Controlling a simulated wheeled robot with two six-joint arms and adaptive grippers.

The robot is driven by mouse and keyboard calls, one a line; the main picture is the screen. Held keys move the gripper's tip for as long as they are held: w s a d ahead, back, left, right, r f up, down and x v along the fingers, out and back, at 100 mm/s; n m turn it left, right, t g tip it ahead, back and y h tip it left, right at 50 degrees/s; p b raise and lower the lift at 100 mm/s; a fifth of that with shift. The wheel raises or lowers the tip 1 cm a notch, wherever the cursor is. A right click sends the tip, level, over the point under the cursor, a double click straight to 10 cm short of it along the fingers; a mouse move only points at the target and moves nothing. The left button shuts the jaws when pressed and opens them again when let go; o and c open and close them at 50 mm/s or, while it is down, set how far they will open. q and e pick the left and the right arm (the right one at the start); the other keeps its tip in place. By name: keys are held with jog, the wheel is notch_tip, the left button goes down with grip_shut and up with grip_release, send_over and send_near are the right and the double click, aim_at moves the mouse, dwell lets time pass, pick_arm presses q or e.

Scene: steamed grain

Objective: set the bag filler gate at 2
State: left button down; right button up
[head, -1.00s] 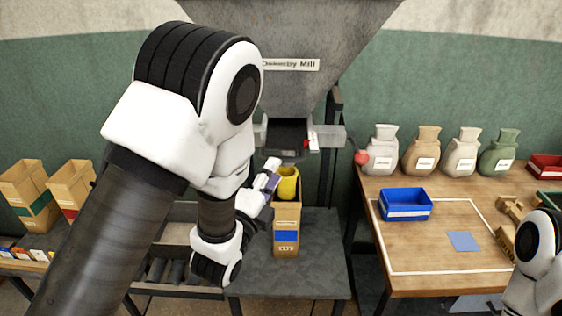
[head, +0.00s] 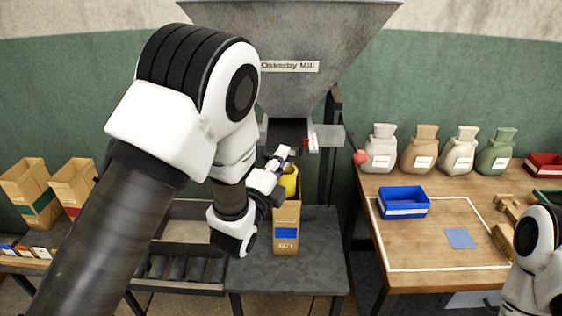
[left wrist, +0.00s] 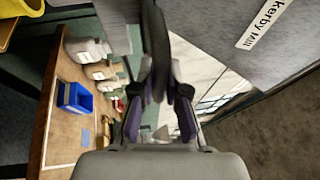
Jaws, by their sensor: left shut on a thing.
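The bag filler gate (head: 288,131) is a dark piece at the outlet under the grey hopper. A small red mark and a white piece (head: 313,141) sit at its right. My left gripper (head: 284,152) reaches up to the gate's front from below left; its fingers are shut on what looks like the gate's dark handle. The left wrist view shows the closed fingers (left wrist: 160,95) with a dark upright part (left wrist: 156,45) between or just beyond them. The grip itself is partly hidden, and I cannot read any scale number. My right gripper is out of view.
A paper bag (head: 286,222) with a yellow item (head: 289,181) at its top stands below the outlet. A red ball (head: 360,157) is at the table's left edge. A blue bin (head: 403,203) and several sacks stand on the wooden table (head: 420,250).

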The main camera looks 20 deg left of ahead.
pick_arm(q)
jog(key=shift+s+d+r, duration=0.1)
jog(key=shift+s, duration=0.25)
jog(key=c, duration=1.2)
grip_release()
jog(key=shift+w, duration=0.15)
jog(key=s, duration=0.2)
jog(key=s+f, duration=0.1)
jog(key=s, duration=0.2)
jog(key=s+a, duration=0.1)
jog(key=s, duration=0.1)
jog(key=shift+s+f, duration=0.2)
